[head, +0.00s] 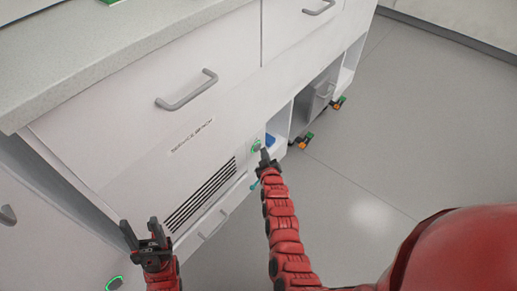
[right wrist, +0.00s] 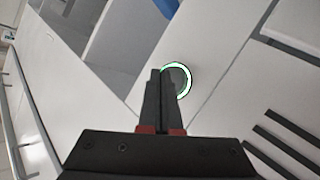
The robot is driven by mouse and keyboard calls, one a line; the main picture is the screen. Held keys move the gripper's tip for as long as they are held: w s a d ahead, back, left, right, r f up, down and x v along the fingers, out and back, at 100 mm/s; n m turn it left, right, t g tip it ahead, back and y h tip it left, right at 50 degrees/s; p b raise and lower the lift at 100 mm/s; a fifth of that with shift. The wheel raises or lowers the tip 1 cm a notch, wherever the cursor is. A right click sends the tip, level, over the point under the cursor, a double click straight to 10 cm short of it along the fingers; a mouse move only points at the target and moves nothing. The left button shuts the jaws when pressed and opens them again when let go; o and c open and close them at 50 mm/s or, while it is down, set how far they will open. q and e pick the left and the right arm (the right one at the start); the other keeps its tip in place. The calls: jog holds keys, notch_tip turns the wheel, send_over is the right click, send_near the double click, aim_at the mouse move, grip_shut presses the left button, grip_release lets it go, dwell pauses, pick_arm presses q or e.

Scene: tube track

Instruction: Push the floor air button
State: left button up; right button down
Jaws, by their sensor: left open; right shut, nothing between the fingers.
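A round button with a glowing green ring (head: 255,146) is on the white cabinet front, right of the black vent slats. In the right wrist view the same kind of ringed button (right wrist: 181,78) sits just beside my fingertips, partly hidden by them. My right gripper (head: 264,155) is shut and empty, its tips at or very near the button; I cannot tell whether they touch it. It also shows in the right wrist view (right wrist: 161,73). My left gripper (head: 143,232) is open and empty, low in front of the cabinet. A second green-ringed button (head: 114,284) shows at the bottom left.
The cabinet has drawer handles (head: 187,90) and a vent (head: 200,195). Right of the button is an open bay with a blue item (head: 270,140). A grey wheeled unit (head: 315,98) stands under the counter. The grey floor (head: 400,130) at right is clear.

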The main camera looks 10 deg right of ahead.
jog(key=shift+w+a+b, duration=0.3)
jog(key=shift+w+b, duration=0.1)
jog(key=shift+w, duration=0.1)
dwell(0.8)
jog(key=shift+s+d+p, duration=0.55)
jog(key=shift+s+p, duration=0.25)
jog(key=shift+p, duration=0.3)
jog(key=s+d+p, duration=0.3)
jog(key=s+p, duration=0.1)
jog(key=shift+s+d, duration=0.35)
jog(key=shift+s, duration=0.05)
